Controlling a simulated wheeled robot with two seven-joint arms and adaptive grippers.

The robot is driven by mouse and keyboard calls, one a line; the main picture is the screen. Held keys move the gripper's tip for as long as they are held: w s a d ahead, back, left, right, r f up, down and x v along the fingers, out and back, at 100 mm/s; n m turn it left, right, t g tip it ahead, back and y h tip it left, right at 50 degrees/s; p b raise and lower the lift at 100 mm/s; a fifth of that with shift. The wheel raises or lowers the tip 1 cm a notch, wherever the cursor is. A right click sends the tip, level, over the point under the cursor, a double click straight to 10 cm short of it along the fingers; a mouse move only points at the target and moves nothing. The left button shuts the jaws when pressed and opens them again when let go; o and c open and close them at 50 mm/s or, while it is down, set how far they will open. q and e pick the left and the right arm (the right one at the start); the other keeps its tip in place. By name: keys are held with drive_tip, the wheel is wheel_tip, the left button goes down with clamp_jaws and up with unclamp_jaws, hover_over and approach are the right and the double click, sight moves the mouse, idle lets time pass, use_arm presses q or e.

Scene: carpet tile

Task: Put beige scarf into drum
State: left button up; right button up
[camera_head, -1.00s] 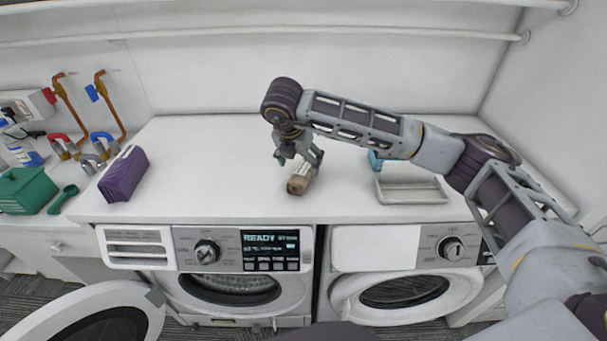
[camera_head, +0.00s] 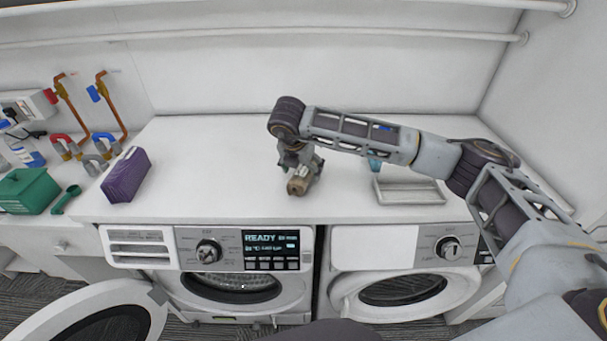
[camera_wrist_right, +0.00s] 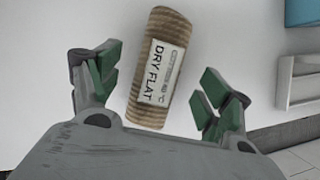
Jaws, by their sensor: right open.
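The beige scarf (camera_head: 298,187) is a small ribbed roll on the white counter, above the left washer. In the right wrist view the scarf (camera_wrist_right: 166,40) lies lengthwise between the fingers, with a white label reading "DRY FLAT". My right gripper (camera_head: 302,168) is open just above and behind the roll. In the wrist view its green-padded fingers (camera_wrist_right: 158,88) stand either side of the scarf, with gaps on both sides. The left washer's drum (camera_head: 232,287) shows through its round opening, and its door (camera_head: 135,300) is swung open to the left. My left gripper is not in view.
A grey tray (camera_head: 410,192) and a blue item (camera_head: 375,164) are right of my gripper. A second machine (camera_head: 405,290) is at right. A green box (camera_head: 27,191) is far left.

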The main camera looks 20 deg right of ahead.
sight(303, 169)
drive_tip(key=shift+x, duration=1.1)
drive_tip(key=shift+c, duration=0.4)
drive_tip(key=c, duration=1.1)
drive_tip(key=shift+r, duration=0.1)
wheel_tip(303, 169, up, 8)
drive_tip(key=shift+r+b, duration=0.2)
drive_tip(key=shift+b, duration=0.7)
drive_tip(key=shift+r, duration=0.75)
